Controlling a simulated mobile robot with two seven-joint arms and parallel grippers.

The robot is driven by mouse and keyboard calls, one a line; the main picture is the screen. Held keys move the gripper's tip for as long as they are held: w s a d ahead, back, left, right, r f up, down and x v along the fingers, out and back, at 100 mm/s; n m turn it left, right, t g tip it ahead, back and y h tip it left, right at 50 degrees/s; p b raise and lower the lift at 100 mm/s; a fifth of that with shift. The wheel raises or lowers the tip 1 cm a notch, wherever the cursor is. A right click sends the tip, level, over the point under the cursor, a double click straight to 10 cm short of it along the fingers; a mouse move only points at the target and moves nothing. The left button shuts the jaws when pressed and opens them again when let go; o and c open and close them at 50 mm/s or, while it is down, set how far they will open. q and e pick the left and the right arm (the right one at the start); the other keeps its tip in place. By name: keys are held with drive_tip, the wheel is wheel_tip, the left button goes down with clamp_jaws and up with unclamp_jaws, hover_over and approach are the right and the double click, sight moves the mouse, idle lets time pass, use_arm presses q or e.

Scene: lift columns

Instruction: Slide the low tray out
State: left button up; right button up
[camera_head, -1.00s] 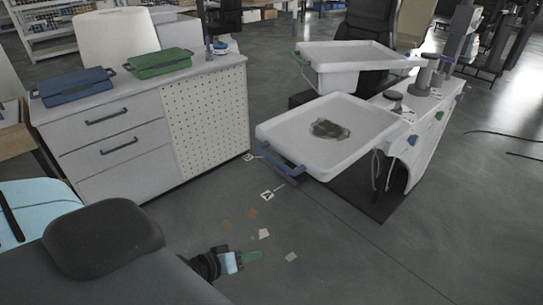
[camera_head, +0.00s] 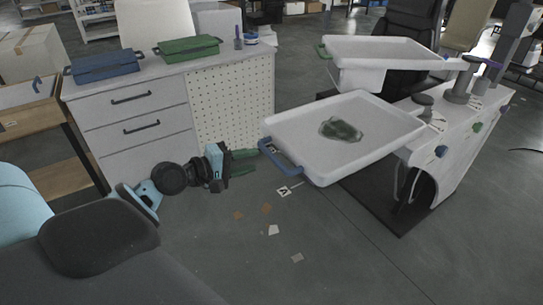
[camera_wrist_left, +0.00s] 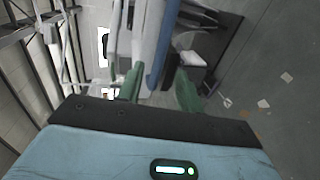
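The low tray (camera_head: 390,120) is white with a blue handle (camera_head: 282,158) on its left, front edge. It sticks out from the white stand below the upper tray, with a dark green patch lying in it. My left gripper (camera_head: 256,161) is just left of the blue handle, its green fingers pointing at it. In the left wrist view the fingers (camera_wrist_left: 158,90) stand apart, and a blue bar (camera_wrist_left: 162,45), likely the handle, lies ahead between them. I cannot tell whether they touch it. My right gripper is in neither current view.
The upper white tray (camera_head: 380,50) with a green handle overhangs the low one. A drawer cabinet (camera_head: 135,125) with blue and green boxes stands behind my left arm. The white stand (camera_head: 450,150) is at the right. The floor in front is clear except for small scraps.

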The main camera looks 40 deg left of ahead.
sight(269, 157)
use_arm(q)
drive_tip(key=shift+x, duration=3.85)
clamp_jaws()
